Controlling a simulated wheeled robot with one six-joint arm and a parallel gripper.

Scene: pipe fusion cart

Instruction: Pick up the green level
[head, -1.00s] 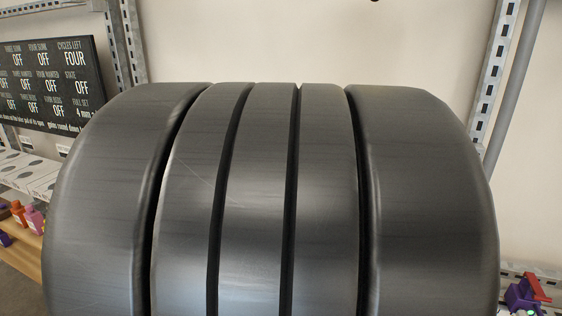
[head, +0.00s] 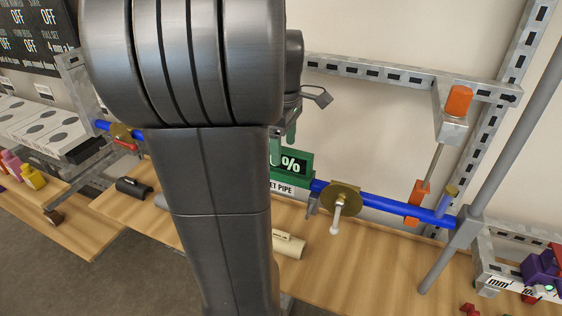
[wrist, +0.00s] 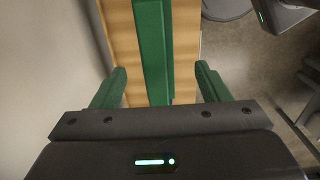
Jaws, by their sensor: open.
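A long green bar (wrist: 153,50), which looks like the green level, shows in the wrist view between the two green fingers of my gripper (wrist: 160,70). The gripper is open, with a gap on each side of the bar. In the head view my arm hides most of the gripper, and only a bit of green finger (head: 291,132) shows beside it. Below that is a green panel (head: 295,165) with a white "%". I cannot tell whether this panel and the bar are the same thing.
A blue pipe (head: 385,206) runs across with a brass-coloured disc (head: 341,198) on it. An orange-handled tool (head: 457,103) is at the right. A beige cylinder (head: 289,246) lies on the wooden shelf (head: 335,270). A metal rail (head: 385,70) crosses behind.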

